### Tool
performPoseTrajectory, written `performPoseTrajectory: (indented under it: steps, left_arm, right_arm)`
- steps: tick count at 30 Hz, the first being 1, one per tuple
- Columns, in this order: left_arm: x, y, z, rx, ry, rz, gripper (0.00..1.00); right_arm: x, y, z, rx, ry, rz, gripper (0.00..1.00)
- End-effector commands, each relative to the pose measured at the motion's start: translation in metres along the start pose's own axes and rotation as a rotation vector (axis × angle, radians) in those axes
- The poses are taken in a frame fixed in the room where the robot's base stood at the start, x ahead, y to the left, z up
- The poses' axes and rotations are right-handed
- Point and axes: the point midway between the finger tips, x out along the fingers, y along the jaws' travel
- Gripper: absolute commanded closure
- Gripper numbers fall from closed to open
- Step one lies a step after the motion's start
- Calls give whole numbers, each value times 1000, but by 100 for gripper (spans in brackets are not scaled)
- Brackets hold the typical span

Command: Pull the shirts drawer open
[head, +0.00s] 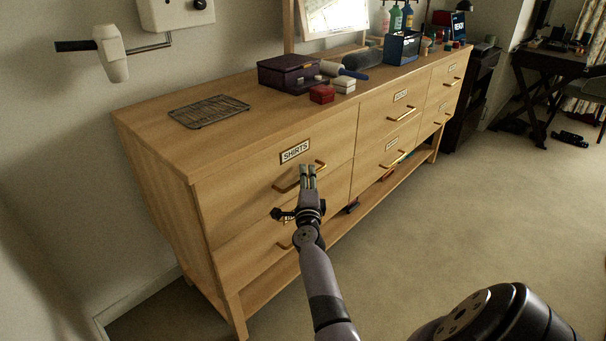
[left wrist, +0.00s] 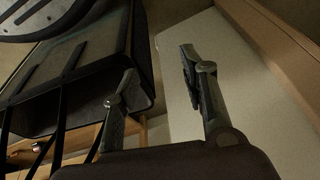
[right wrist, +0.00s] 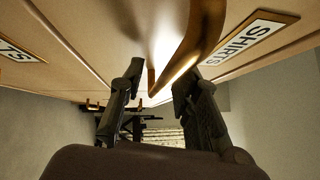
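The shirts drawer (head: 262,190) is the upper left drawer of a wooden dresser, and its front looks flush with the dresser. Its SHIRTS label (head: 295,151) also shows in the right wrist view (right wrist: 249,38). Its brass handle (head: 285,187) runs below the label. My right gripper (head: 308,170) is at the right part of this handle. In the right wrist view its fingers (right wrist: 158,84) are apart, with the handle (right wrist: 194,42) reaching between and beyond them; contact is unclear. My left gripper (left wrist: 160,70) shows only in the left wrist view, open and empty.
The dresser top holds a wire rack (head: 208,110), a purple box (head: 289,72), a small red box (head: 322,94) and a blue caddy (head: 402,47). More handled drawers lie below and to the right. The carpet (head: 480,210) in front is clear.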

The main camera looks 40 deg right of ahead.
Motion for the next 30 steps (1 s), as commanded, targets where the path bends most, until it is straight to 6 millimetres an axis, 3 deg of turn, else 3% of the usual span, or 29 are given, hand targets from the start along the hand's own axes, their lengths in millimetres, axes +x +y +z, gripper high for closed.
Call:
performPoseTrajectory:
  steps: [6, 20, 30]
  left_arm:
    - [0, 0, 0, 1, -1, 1, 60]
    - [-1, 1, -1, 2, 2, 1, 60]
    - [-1, 0, -1, 2, 4, 1, 60]
  right_arm:
    - [0, 0, 0, 0, 0, 0, 70]
    - [0, 0, 0, -1, 0, 0, 100]
    - [0, 0, 0, 0, 0, 1, 100]
